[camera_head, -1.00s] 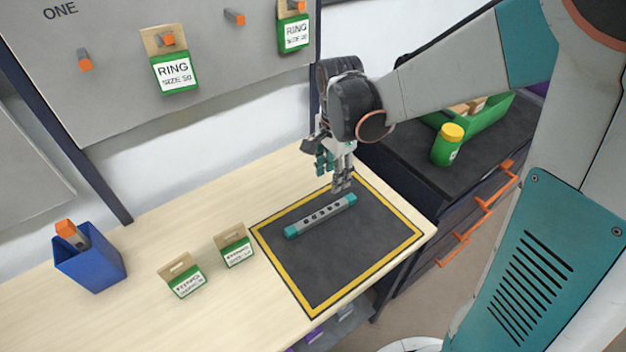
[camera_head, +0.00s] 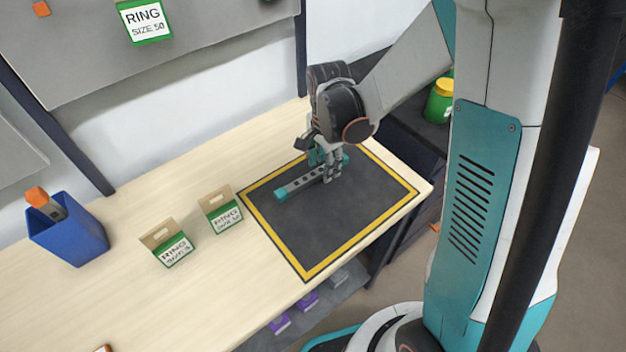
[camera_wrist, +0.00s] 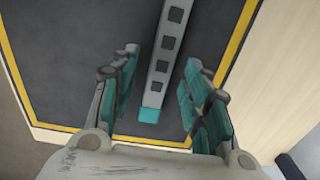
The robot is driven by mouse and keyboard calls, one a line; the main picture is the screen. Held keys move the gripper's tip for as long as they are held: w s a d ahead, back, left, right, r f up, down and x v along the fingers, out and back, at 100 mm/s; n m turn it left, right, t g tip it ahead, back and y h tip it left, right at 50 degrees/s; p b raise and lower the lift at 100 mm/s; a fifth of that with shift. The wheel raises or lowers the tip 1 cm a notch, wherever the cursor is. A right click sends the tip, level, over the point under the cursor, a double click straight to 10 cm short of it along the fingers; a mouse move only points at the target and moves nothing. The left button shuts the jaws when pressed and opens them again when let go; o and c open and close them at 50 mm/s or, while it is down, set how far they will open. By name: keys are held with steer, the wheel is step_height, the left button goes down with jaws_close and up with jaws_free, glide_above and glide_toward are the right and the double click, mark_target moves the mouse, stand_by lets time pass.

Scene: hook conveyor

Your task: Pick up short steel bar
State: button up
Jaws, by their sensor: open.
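The short steel bar (camera_head: 300,186) is grey with dark square holes and teal ends. It lies on the dark mat (camera_head: 325,228) with the yellow border, near the mat's back edge. My gripper (camera_head: 325,170) is low over the bar's right part and hides some of it in the head view. In the wrist view the bar (camera_wrist: 165,65) runs lengthwise between the two spread fingers of my gripper (camera_wrist: 158,85), with a visible gap on each side. One teal end shows near the fingers; the far end is out of that view.
Two green-labelled ring packets (camera_head: 166,243) (camera_head: 221,209) stand left of the mat. A blue bin (camera_head: 70,237) holding an orange-topped item is at the far left. A green jar (camera_head: 439,101) with a yellow lid stands behind on the dark cabinet. The mat's front is clear.

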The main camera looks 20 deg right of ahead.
steer(key=shift+f, duration=0.55)
steer(key=shift+r, duration=0.1)
jaws_close()
steer(key=shift+r, duration=0.1)
